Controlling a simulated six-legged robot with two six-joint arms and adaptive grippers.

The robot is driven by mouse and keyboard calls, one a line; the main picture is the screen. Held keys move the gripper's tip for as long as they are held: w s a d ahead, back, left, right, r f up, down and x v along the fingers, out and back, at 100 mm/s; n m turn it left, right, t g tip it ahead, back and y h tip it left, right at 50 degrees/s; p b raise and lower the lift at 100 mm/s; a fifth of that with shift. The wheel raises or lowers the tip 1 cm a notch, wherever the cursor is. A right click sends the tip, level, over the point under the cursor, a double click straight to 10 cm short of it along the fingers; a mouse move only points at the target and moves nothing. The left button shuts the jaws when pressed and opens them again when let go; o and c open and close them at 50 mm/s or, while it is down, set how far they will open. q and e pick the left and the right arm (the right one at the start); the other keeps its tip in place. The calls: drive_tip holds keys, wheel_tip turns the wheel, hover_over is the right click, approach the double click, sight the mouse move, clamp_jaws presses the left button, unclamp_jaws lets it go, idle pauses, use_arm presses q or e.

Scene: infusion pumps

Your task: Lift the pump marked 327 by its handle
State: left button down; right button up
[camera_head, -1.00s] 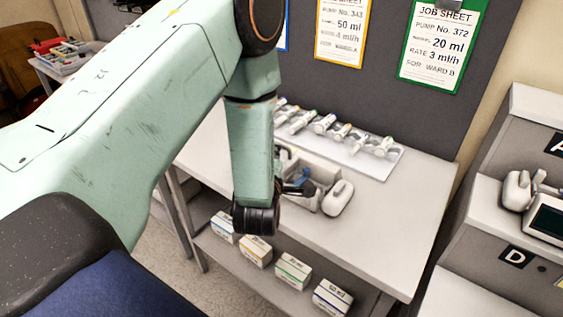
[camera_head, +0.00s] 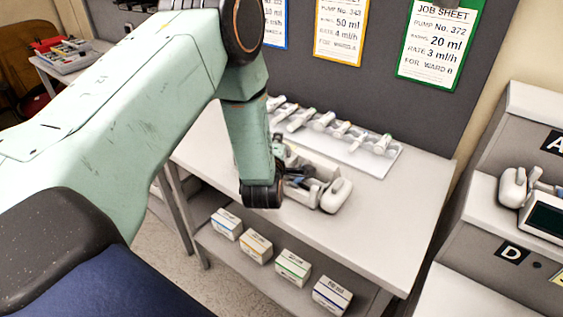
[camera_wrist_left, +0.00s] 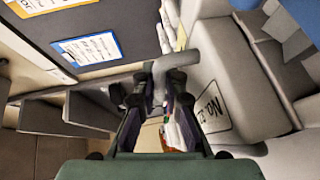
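A pale pump (camera_head: 335,196) sits on the table (camera_head: 395,235), partly hidden behind my left wrist in the head view. In the left wrist view the pump (camera_wrist_left: 240,75) fills the right side. Its label begins "No."; the rest of the number is cut off from sight. A grey bent handle (camera_wrist_left: 180,59) sticks out from it, and its end lies between my left fingertips. My left gripper (camera_wrist_left: 160,88) has its two dark fingers apart, on either side of the handle, with a gap showing between them. In the head view it is mostly hidden. My right gripper is out of view.
A white tray (camera_head: 375,163) with several syringes lies behind the pump. Boxes (camera_head: 292,267) stand on the lower shelf. Job sheets hang on the grey board (camera_head: 380,95); one reads 372, another 343. Another pump (camera_head: 545,217) stands on the stepped rack at right. The table's right part is clear.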

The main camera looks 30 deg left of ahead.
use_arm(q)
drive_tip(key=shift+a, duration=0.1)
idle(0.5)
drive_tip(key=shift+w+r, duration=0.15)
drive_tip(key=shift+r, duration=0.1)
